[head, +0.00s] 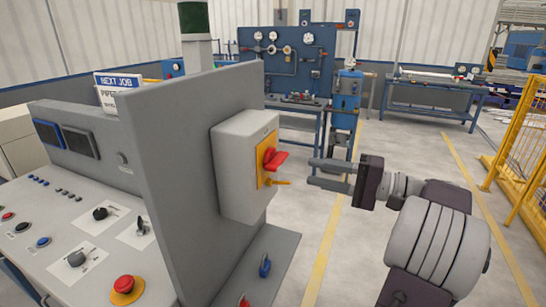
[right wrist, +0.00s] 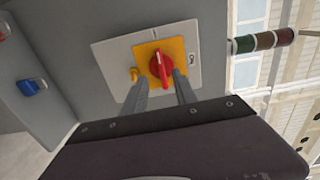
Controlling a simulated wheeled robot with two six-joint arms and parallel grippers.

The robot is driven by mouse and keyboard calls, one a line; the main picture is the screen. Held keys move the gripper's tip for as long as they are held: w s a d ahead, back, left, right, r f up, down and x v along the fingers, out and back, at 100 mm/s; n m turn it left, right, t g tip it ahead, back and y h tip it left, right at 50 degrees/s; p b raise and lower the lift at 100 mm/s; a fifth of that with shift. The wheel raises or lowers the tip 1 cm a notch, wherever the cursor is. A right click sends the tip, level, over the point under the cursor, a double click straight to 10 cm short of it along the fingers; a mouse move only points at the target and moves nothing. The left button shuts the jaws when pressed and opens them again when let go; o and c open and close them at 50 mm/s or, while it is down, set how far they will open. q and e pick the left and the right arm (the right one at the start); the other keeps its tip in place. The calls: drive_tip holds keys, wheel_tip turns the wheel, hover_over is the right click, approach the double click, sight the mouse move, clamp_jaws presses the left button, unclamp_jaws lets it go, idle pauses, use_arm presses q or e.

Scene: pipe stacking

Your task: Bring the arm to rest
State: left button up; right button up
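My right gripper (head: 313,171) is at the right of the head view, with its two fingers apart and nothing between them. The fingers point left toward a red rotary switch handle (head: 274,159) on a yellow plate (head: 264,172). A gap shows between the fingertips and the handle. In the right wrist view the red handle (right wrist: 161,66) lies beyond the fingertips (right wrist: 158,80), and a small yellow tab (right wrist: 134,74) is left of it. The switch is on a grey box (head: 237,190). My left gripper is not in view.
The box is fixed to an upright grey panel (head: 180,160) of a control console with buttons and a red mushroom button (head: 124,284). A blue gauge board (head: 305,62), a blue bench (head: 440,85) and a yellow fence (head: 522,140) stand farther back. Open floor lies behind my right arm.

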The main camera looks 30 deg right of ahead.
drive_tip(key=a+f+g+h+p, duration=0.2)
drive_tip(key=a+f+g+p, duration=0.35)
drive_tip(key=a+f, duration=0.7)
drive_tip(key=s+a+f+n+g+h+p, duration=0.2)
drive_tip(key=s+a+f+n+g+h, duration=0.2)
drive_tip(key=f, duration=0.9)
drive_tip(key=s+n+g+h, duration=0.3)
drive_tip(key=s+n+h, duration=0.2)
drive_tip(key=s, duration=0.1)
drive_tip(key=shift+f+n+h+p, duration=0.25)
drive_tip(key=shift+n+h+p, duration=0.05)
